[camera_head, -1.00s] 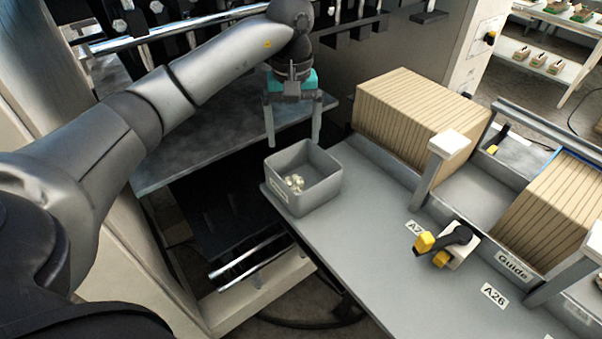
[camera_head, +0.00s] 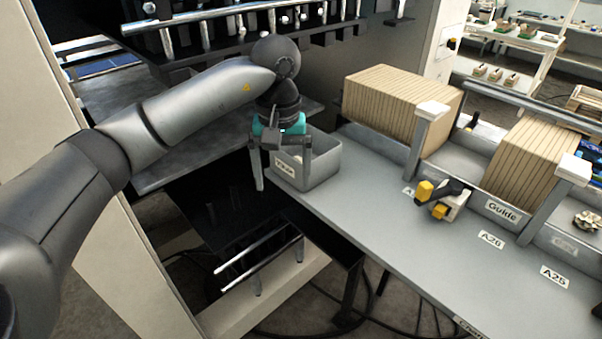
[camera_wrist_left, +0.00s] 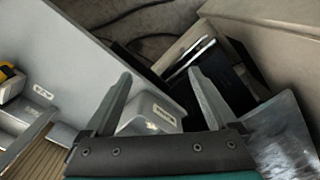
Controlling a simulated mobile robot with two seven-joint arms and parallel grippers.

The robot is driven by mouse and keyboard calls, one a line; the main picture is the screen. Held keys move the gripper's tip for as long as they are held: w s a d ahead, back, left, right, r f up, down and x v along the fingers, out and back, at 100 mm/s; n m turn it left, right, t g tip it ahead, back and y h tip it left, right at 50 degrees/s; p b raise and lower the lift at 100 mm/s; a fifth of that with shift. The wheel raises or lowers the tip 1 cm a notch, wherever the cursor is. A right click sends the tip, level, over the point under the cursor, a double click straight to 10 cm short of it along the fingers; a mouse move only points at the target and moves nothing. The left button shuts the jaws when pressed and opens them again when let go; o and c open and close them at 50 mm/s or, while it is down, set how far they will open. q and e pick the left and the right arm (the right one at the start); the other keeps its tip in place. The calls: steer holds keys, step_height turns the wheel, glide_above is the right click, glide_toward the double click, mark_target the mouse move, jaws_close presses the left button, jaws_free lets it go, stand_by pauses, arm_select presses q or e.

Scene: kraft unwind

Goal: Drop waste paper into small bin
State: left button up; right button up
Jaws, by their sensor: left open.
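The small grey bin (camera_head: 322,170) stands at the left end of the grey worktop, with a label on its front; it also shows in the left wrist view (camera_wrist_left: 150,108). My left gripper (camera_head: 284,184) is open and empty, pointing down in front of the bin's left part. One finger is left of the bin and the other overlaps it in the picture; I cannot tell whether they touch. The gripper hides much of the bin's inside. A crumpled paper-like piece (camera_head: 587,221) lies in a compartment at the far right. My right gripper is not in view.
Stacks of brown board (camera_head: 400,98) stand behind the worktop (camera_head: 400,235), between upright posts with white tops. Dark machinery with metal rods lies left of the worktop. The front of the worktop is clear.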

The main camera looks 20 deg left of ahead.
arm_select(q)
steer(key=s+d+f+m+b, duration=0.2)
steer(key=s+d+f+b, duration=0.1)
steer(key=f+b, duration=0.4)
steer(key=s+d+f+m+b, duration=0.2)
steer(key=s+d+f+b, duration=0.2)
steer(key=s+f+b, duration=0.2)
steer(key=shift+d+f+m+b, duration=0.25)
steer(key=shift+f+b, duration=0.25)
steer(key=shift+f, duration=0.25)
steer(key=shift+s, duration=0.1)
